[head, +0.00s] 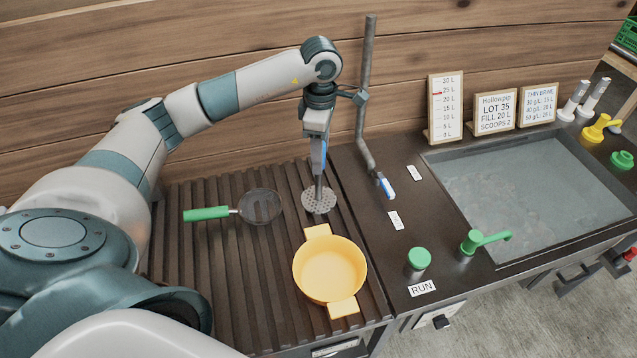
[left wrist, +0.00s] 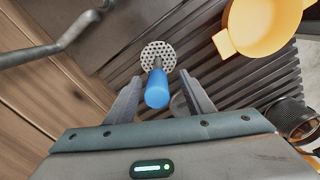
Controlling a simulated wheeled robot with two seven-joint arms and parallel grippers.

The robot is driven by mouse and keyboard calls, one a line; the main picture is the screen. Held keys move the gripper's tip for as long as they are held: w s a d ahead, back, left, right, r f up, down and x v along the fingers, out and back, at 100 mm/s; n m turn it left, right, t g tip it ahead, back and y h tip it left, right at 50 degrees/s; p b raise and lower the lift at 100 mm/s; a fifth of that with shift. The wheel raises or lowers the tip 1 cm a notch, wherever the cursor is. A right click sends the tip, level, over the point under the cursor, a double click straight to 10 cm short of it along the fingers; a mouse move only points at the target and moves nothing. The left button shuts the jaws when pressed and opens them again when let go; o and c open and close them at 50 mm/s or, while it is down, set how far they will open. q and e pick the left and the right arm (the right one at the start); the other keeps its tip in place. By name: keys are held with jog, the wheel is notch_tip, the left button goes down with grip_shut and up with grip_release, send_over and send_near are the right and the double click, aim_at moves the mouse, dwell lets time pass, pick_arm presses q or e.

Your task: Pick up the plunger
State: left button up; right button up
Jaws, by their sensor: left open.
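The plunger has a round perforated metal disc (head: 319,201), a thin rod and a blue handle (left wrist: 157,90). It stands upright, disc down, on the dark slatted board. My left gripper (head: 317,150) is above the disc, pointing down at the handle. In the left wrist view, its open fingers (left wrist: 158,98) are on either side of the blue handle, with visible gaps. In the head view the gripper hides part of the handle. My right gripper is not in view.
A yellow two-handled pot (head: 330,270) is close in front of the plunger. A green-handled skimmer (head: 208,213) lies to its left. A grey pipe (head: 365,95) with a blue-tipped lever (head: 386,186) stands to the right. A water-filled basin (head: 530,190) is further right.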

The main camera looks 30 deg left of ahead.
pick_arm(q)
jog(key=shift+a+f+p, duration=0.15)
jog(key=shift+f+p, duration=0.35)
notch_tip(320, 180, down, 4)
jog(key=shift+w+a+r+p, duration=0.1)
jog(key=shift+a+r+p, duration=0.05)
jog(key=shift+p, duration=0.8)
jog(key=shift+f, duration=0.2)
jog(key=shift+w, duration=0.1)
grip_shut()
